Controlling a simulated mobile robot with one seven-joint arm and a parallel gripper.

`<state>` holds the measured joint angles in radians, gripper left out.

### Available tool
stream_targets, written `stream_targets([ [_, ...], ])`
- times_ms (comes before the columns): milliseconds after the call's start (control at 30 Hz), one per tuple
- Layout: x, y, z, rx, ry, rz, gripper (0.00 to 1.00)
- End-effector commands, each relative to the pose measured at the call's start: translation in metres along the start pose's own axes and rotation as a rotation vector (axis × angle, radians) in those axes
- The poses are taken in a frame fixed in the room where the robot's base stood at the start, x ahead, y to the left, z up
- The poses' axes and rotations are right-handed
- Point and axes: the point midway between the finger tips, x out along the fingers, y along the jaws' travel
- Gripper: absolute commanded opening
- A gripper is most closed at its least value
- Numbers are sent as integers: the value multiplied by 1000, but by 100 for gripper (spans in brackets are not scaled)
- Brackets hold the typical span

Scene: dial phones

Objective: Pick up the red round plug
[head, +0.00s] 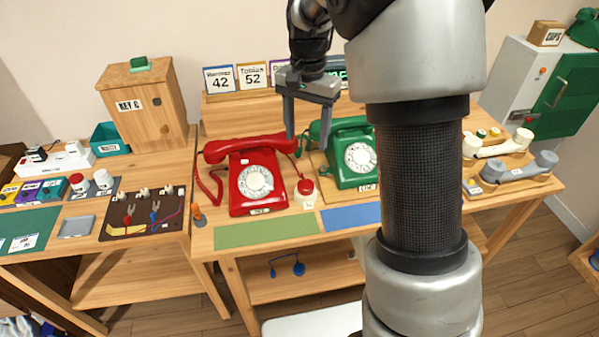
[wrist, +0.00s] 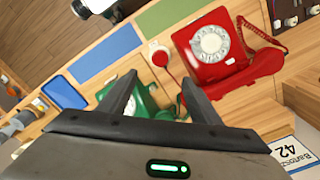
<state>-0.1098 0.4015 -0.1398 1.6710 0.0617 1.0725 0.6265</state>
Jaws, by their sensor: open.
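A small round red piece (head: 305,186) sits on a white base on the table between the red phone (head: 255,185) and the green phone (head: 350,155). It looks like the red round plug, though its shape is too small to be sure. It shows in the wrist view (wrist: 161,58) just beyond my fingertips, with a thin red cord beside it. My gripper (head: 308,136) is open and empty, pointing down above the back of the table, behind and above the red piece. In the wrist view my gripper (wrist: 160,79) has its fingers apart over the green phone (wrist: 148,95).
A dark board (head: 143,230) with yellow, blue and red leads lies at left, near a red-capped white piece (head: 77,181). Green (head: 266,232) and blue (head: 350,216) mats lie along the front edge. A wooden cabinet (head: 148,105) stands back left. My arm hides the table's right-middle.

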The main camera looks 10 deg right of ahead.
Motion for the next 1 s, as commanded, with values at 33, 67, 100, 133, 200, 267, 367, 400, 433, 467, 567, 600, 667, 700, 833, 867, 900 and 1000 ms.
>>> stream_targets([
  [33, 11, 0, 0, 1, -3, 3, 58],
  [67, 16, 1, 1, 1, -4, 4, 58],
  [100, 25, 1, 1, 1, -4, 4, 58],
  [133, 31, 1, 1, 0, -4, 3, 58],
  [200, 48, 1, 1, 0, -5, 4, 58],
  [267, 60, 1, 1, 0, -4, 3, 58],
  [367, 82, 1, 1, 0, -5, 3, 58],
  [400, 89, 1, 1, 0, -4, 2, 58],
  [433, 94, 1, 1, 0, -4, 3, 58],
  [467, 99, 1, 1, 0, -4, 2, 58],
  [567, 109, 1, 1, 0, -2, 1, 58],
  [600, 112, 1, 0, 0, -2, 1, 58],
  [667, 114, 1, 0, -1, -1, 1, 58],
  [700, 116, 1, 0, -1, -1, 0, 58],
  [833, 125, 1, 0, -1, -3, 2, 58],
  [867, 129, 1, 0, 0, -3, 2, 58],
  [900, 135, 1, -1, 0, -3, 2, 58],
  [1000, 152, 1, -2, -1, -4, 3, 58],
])
